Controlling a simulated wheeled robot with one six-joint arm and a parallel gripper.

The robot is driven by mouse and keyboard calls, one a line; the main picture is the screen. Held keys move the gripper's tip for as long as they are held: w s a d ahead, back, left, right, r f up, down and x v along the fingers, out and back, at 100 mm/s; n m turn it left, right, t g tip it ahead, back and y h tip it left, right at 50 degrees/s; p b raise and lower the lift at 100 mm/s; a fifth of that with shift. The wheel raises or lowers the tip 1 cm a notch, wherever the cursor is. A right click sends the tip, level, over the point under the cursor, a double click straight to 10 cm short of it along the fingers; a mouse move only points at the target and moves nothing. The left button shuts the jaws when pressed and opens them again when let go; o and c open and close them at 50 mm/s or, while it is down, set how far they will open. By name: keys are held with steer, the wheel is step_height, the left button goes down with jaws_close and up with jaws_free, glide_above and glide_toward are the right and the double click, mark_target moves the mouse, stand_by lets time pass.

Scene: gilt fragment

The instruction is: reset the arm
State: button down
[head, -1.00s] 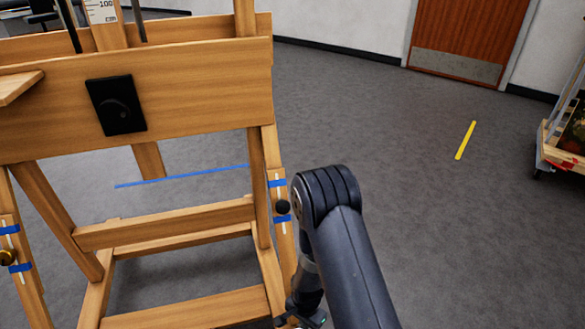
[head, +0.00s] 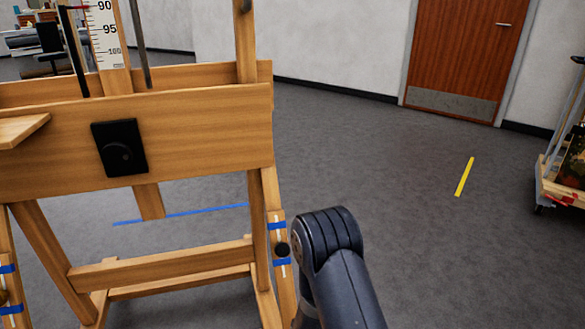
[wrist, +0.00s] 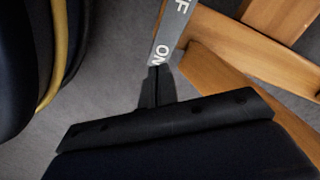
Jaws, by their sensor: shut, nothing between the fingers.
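My gripper (wrist: 157,86) shows in the wrist view, its dark fingers together and nothing between them. Its tips appear at the lower end of a grey strip (wrist: 170,30) lettered "ON" and "F" in white; I cannot tell whether they touch it. My arm rises at the lower middle of the head view, beside the right leg of the wooden easel (head: 200,135). In the head view the gripper itself is out of sight below the frame.
The easel carries a black plate with a knob (head: 120,148) and a black side knob (head: 282,249) between blue tapes. A yellow strip (head: 465,177) lies on the open grey floor to the right. A wooden cart (head: 560,185) stands at the right edge, and a brown door (head: 463,55) is behind.

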step_height(320, 180, up, 5)
steer(key=p, duration=0.3)
step_height(320, 180, down, 8)
steer(key=b, duration=0.5)
steer(key=shift+b, duration=0.4)
step_height(320, 180, up, 9)
steer(key=p, duration=0.7)
steer(key=shift+r, duration=0.2)
steer(key=shift+d, duration=0.1)
